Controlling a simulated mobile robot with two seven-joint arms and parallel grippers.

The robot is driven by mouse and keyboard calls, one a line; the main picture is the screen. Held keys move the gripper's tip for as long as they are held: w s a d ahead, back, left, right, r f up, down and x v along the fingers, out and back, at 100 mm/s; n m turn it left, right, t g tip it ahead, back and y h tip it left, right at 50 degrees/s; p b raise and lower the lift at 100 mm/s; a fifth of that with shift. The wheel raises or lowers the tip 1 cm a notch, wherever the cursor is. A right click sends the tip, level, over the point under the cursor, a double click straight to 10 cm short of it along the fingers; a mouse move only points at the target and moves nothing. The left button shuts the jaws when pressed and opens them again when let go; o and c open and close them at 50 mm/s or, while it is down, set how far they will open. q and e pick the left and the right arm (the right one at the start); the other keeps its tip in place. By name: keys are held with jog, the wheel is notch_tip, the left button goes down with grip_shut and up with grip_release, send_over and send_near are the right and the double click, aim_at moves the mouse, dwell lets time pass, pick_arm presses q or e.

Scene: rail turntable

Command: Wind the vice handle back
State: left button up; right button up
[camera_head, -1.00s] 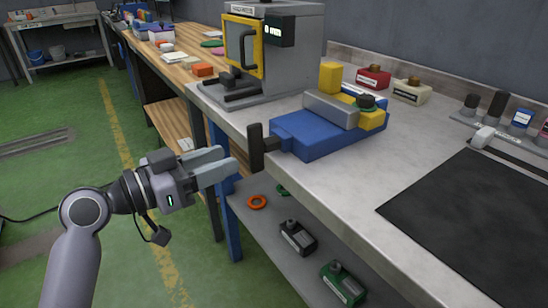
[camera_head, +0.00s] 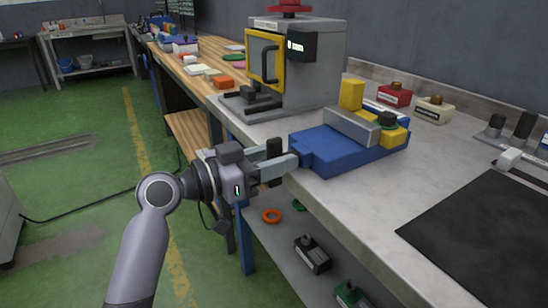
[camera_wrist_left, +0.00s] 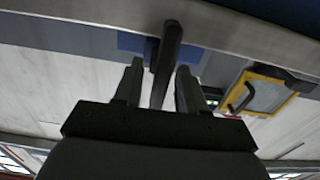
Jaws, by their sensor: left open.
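The blue vice (camera_head: 345,152) sits at the bench's front edge, with yellow blocks on top. Its dark handle (camera_head: 274,147) sticks out in front of the bench edge, its lower part hidden by my gripper. In the wrist view the handle (camera_wrist_left: 167,52) is a dark bar running between my two fingers, with gaps on both sides. My left gripper (camera_head: 279,165) is open around the handle; it also shows in the wrist view (camera_wrist_left: 158,88). I see no grip on the handle. My right gripper is not in view.
A grey machine with a yellow-framed door (camera_head: 267,60) stands behind the vice. A black mat (camera_head: 475,230) lies on the bench at right. The lower shelf holds an orange ring (camera_head: 271,215) and a dark box (camera_head: 312,255). Green floor lies open at left.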

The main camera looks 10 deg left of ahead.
pick_arm(q)
grip_shut()
jog(key=shift+w+a+r+n+p, duration=0.1)
jog(key=shift+r+n+p, duration=0.05)
jog(key=shift+n+p, duration=1.25)
jog(key=shift+n, duration=0.2)
jog(key=shift+w+a+f+n+p, duration=0.1)
jog(key=shift+n+p, duration=0.5)
jog(key=shift+n, duration=0.3)
jog(key=shift+w+f+n+p, duration=0.1)
jog(key=shift+n+p, duration=0.5)
jog(key=shift+n, duration=0.3)
